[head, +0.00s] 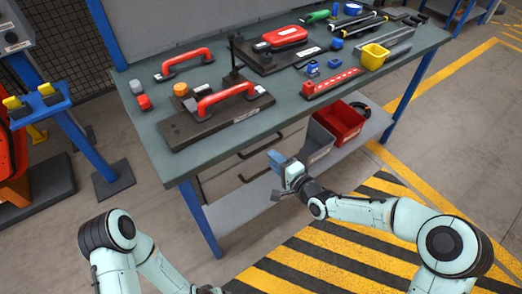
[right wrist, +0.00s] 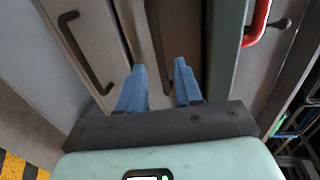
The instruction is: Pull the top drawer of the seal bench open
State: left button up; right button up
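The seal bench (head: 160,120) has a grey drawer front below its tabletop. The top drawer (head: 232,161) looks closed, with a dark bar handle that also shows in the right wrist view (right wrist: 155,45). My right gripper (head: 277,166) is in front of the drawers, below the table edge. In the right wrist view its two blue fingers (right wrist: 160,88) are apart, with the top handle ahead, roughly in line with the gap. I cannot tell whether they touch it.
A lower drawer handle (right wrist: 85,52) is beside the top one. A red bin (head: 340,122) stands on the shelf right of the drawers. Red-handled tools (head: 225,98) lie on the tabletop. Striped floor (head: 330,255) in front is clear.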

aim_at(261, 148)
pick_arm(q)
jog(key=shift+w+a+f+t+b, duration=0.15)
jog(key=shift+w+a+f+b, duration=0.2)
jog(key=shift+w, duration=0.2)
jog(key=shift+w+a+f+t+b, duration=0.15)
jog(key=shift+w+a+f+b, duration=0.05)
jog(key=shift+w+f, duration=0.3)
pick_arm(e)
jog(key=x, duration=0.8)
grip_shut()
